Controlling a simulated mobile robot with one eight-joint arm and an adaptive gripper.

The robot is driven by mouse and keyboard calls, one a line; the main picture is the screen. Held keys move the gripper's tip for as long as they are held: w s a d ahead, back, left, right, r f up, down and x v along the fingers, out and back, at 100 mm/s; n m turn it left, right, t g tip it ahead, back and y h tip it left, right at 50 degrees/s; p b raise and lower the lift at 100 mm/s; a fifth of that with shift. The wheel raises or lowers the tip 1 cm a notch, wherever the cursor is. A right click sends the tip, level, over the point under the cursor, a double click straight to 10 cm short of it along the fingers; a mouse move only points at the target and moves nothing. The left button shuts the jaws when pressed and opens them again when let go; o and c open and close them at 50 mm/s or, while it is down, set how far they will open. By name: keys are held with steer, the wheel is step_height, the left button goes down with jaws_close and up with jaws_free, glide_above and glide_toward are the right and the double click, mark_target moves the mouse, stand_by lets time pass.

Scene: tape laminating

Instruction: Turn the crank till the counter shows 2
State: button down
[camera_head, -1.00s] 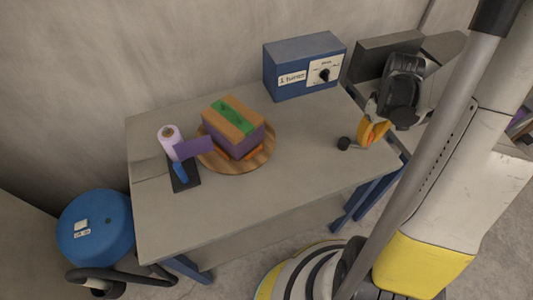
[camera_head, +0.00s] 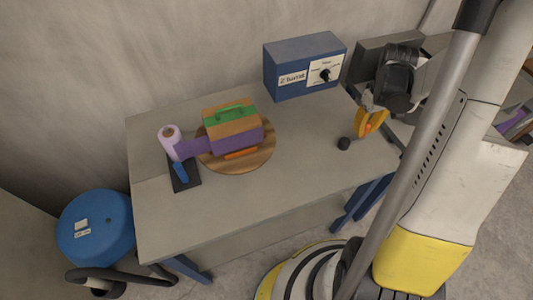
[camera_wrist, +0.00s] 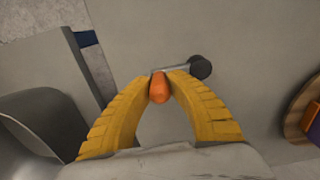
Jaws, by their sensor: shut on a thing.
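My gripper (camera_head: 369,127) is at the right end of the table. In the wrist view its yellow fingers (camera_wrist: 160,80) are shut on the orange crank handle (camera_wrist: 159,88). A short grey crank arm (camera_wrist: 176,70) runs from there to the round black hub (camera_wrist: 201,67), right of the fingertips. In the head view the hub (camera_head: 344,143) sits on the tabletop, left of my gripper. A brown and purple box (camera_head: 236,138) with a green top strip and handle stands on a round wooden turntable (camera_head: 266,159). I cannot make out a counter reading.
A film roll (camera_head: 169,138) stands left of the turntable, its purple film reaching the box. A dark pad with a blue piece (camera_head: 180,172) lies below it. A blue control box (camera_head: 304,65) with a dial stands at the back of the table (camera_head: 300,180). A blue drum (camera_head: 95,222) stands at left.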

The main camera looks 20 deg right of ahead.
steer(key=shift+w, duration=0.1)
steer(key=shift+w+a, duration=0.3)
steer(key=shift+w, duration=0.45)
steer(key=shift+w+a, duration=0.25)
steer(key=shift+w, duration=0.5)
jaws_free()
step_height(320, 180, up, 10)
steer(key=p, duration=0.7)
